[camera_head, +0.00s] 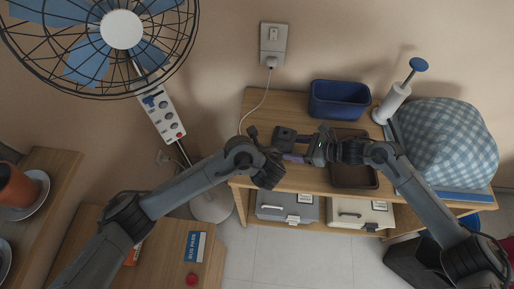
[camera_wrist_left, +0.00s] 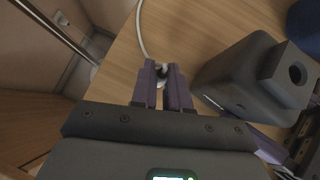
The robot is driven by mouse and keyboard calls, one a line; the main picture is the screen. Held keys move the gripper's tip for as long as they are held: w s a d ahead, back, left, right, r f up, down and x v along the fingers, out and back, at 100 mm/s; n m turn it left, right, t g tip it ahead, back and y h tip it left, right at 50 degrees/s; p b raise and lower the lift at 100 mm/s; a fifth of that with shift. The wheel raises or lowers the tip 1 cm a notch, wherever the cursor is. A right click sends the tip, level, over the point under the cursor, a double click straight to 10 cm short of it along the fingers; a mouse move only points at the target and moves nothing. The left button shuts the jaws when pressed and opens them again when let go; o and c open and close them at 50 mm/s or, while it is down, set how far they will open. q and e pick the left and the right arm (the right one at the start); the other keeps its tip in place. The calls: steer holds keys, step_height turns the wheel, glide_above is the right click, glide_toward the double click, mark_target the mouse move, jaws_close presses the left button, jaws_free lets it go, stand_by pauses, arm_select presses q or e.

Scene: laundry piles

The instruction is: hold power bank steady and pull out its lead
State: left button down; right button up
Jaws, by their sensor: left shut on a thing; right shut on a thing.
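A dark grey block, which looks like the power bank (camera_head: 285,134), is at the shelf's left part; it also shows in the left wrist view (camera_wrist_left: 243,72). My right gripper (camera_head: 300,147) comes in from the right and is shut on it. In the left wrist view my left gripper (camera_wrist_left: 166,76) is shut on the end of the white lead (camera_wrist_left: 142,28), just left of the block. A gap shows between these fingers and the block. The left fingertips are mostly hidden by my wrist in the head view.
The lead (camera_head: 263,98) runs down from a wall socket (camera_head: 273,45). A brown tray (camera_head: 355,178), a blue bin (camera_head: 338,98), a white pump (camera_head: 392,103) and a checked cloth bundle (camera_head: 445,140) occupy the wooden shelf unit (camera_head: 262,103). A fan (camera_head: 122,30) stands at left.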

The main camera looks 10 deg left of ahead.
arm_select(q)
steer(key=c, duration=1)
jaws_free()
steer(key=shift+c, duration=0.2)
steer(key=shift+v, duration=0.85)
steer(key=v, duration=1)
steer(key=shift+s+r, duration=0.1)
steer(key=shift+r, duration=0.05)
arm_select(e)
steer(key=o, duration=0.9)
